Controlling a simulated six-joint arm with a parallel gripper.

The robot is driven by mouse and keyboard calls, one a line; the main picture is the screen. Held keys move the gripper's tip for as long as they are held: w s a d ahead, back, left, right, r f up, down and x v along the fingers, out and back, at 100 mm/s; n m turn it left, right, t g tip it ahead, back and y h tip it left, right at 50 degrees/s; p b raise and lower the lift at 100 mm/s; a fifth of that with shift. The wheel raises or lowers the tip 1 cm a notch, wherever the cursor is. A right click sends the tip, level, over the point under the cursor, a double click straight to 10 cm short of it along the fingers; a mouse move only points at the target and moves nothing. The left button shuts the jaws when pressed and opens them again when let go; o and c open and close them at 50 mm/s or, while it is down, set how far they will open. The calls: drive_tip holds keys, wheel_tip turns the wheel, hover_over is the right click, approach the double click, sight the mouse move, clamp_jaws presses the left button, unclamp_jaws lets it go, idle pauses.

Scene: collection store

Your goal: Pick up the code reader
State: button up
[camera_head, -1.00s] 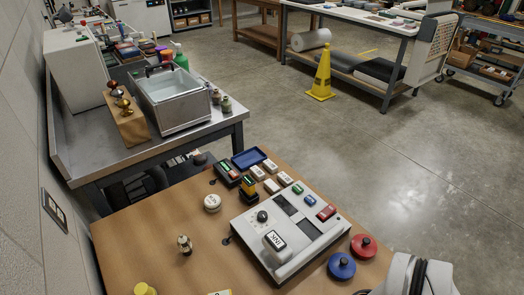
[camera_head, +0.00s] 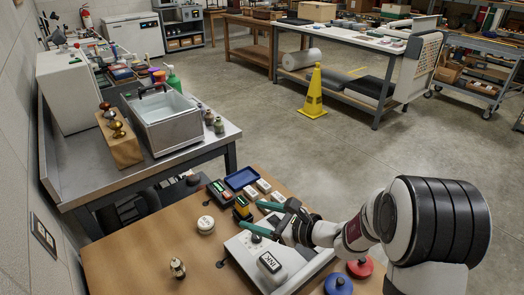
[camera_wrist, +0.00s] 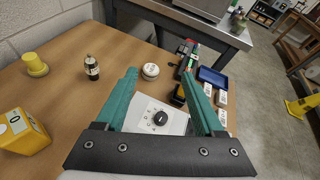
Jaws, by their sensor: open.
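A small yellow-and-black device (camera_head: 242,208), which looks like the code reader, stands on the brown table just beyond my gripper's fingertips. In the wrist view the same device (camera_wrist: 178,96) shows beside the right finger, partly hidden by it. My gripper (camera_head: 247,214) has teal fingers spread wide with nothing between them. It hangs over the near white console (camera_head: 243,247).
A dark device with a coloured display (camera_head: 218,191), a blue tray (camera_head: 241,179) and small white blocks (camera_head: 263,186) crowd behind it. A round white tin (camera_head: 205,225) and a small bottle (camera_head: 178,268) stand to the left.

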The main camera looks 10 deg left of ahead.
drive_tip(key=w+d+f+m+t+h, duration=0.2)
drive_tip(key=w+d+f+m+t, duration=0.1)
drive_tip(key=w+f+m, duration=0.25)
approach(243, 201)
drive_tip(key=w+a, duration=0.3)
drive_tip(key=w, duration=0.1)
drive_tip(key=shift+n, duration=0.25)
drive_tip(key=w+a+f, duration=0.1)
drive_tip(key=a, duration=0.1)
drive_tip(key=w+a+f, duration=0.2)
drive_tip(key=shift+a+f, duration=0.2)
drive_tip(key=shift+f, duration=0.05)
clamp_jaws()
